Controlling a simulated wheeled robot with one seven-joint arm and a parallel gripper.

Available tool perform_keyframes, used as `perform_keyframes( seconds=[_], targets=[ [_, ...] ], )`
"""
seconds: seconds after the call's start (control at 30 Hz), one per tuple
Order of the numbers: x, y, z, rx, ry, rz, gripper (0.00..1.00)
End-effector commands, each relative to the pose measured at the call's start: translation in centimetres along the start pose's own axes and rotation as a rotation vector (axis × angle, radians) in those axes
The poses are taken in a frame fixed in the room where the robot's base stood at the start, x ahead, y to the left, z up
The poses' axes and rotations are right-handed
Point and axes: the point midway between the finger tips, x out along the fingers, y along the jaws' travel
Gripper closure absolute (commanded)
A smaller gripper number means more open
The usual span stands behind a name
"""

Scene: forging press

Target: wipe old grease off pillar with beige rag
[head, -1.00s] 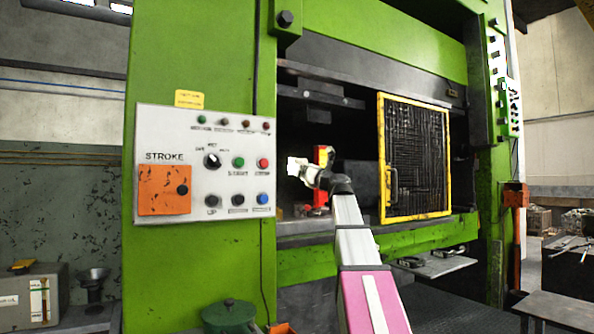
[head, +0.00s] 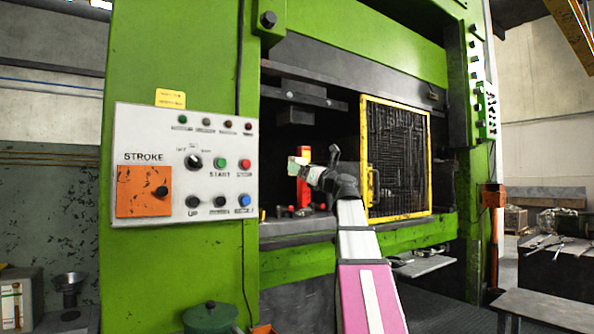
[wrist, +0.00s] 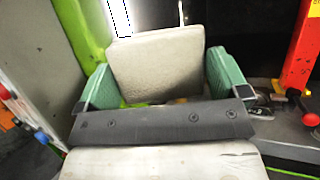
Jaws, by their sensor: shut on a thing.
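My gripper (wrist: 168,85) has green finger pads and is shut on the beige rag (wrist: 155,58), which looks like a thick folded pad between the fingers. In the head view my gripper (head: 301,166) is small, at the press opening, in front of a red post. The press's left green upright (head: 170,60) stands left of my gripper. A bright pale vertical strip (wrist: 119,16) shows beyond the rag in the wrist view. I cannot tell which upright is the greasy pillar, and no grease is distinct.
A control panel (head: 182,165) with knobs and buttons is left of my gripper. A yellow-framed mesh guard (head: 397,155) is to the right. The red post (head: 304,184) and the press bed edge (head: 300,236) are close by. A green lidded pot (head: 210,318) is below.

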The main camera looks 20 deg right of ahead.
Motion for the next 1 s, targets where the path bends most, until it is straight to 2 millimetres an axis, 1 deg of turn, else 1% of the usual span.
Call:
perform_keyframes(
  seconds=[0.1,0.6,0.73,1.0],
  targets=[
    [-1.3,0.4,0.5,-0.002,-0.001,-0.002,0.26],
    [-5.7,1.6,2.3,-0.002,0.0,-0.001,0.26],
    [-6.3,1.7,2.6,0.0,0.0,-0.001,0.26],
    [-6.3,1.7,2.6,0.0,0.0,0.0,0.26]
  ],
)
